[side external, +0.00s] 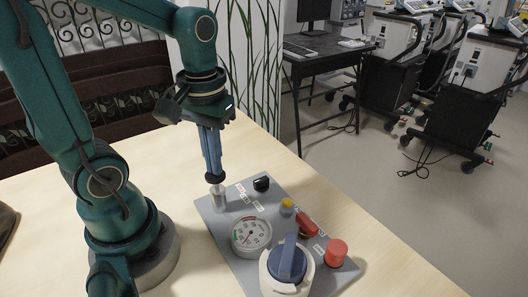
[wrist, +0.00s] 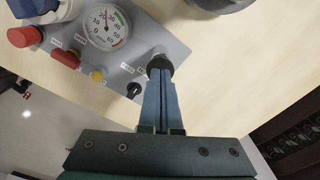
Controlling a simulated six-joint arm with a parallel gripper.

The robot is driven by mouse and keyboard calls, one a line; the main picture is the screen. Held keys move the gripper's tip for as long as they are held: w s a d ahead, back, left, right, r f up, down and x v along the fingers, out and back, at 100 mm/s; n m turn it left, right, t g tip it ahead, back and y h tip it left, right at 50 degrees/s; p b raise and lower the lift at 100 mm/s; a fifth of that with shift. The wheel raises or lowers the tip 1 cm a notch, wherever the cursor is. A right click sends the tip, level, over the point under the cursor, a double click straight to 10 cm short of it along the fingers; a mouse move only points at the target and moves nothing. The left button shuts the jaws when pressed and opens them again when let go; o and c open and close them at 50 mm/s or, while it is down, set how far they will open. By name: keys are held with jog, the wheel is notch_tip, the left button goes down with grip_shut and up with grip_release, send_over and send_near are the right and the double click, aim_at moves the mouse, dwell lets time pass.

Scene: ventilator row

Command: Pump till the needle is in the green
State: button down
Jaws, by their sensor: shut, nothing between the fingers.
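A grey panel (side external: 233,267) on the table carries a round white gauge (side external: 251,236), also in the wrist view (wrist: 105,26). The dial has numbers and green and red arcs; the needle is too small for me to tell whether it lies in the green. A metal pump cylinder (side external: 218,198) stands at the panel's far left corner, topped by a dark round knob (side external: 216,178). My gripper (side external: 214,172) points down with its blue fingers together, tips at the top of the knob. In the wrist view the fingertips (wrist: 159,76) partly cover the knob (wrist: 158,64).
Beside the gauge are a black dial knob (side external: 261,184), a yellow button (side external: 287,206), a red switch (side external: 307,223), a red mushroom button (side external: 337,252) and a large blue knob (side external: 288,262) on a white body. The table (side external: 190,180) around the panel is mostly clear.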

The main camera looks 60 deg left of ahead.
jog(key=shift+f, duration=1.05)
jog(key=shift+r, duration=1.4)
jog(key=shift+f, duration=0.15)
jog(key=shift+r, duration=2.1)
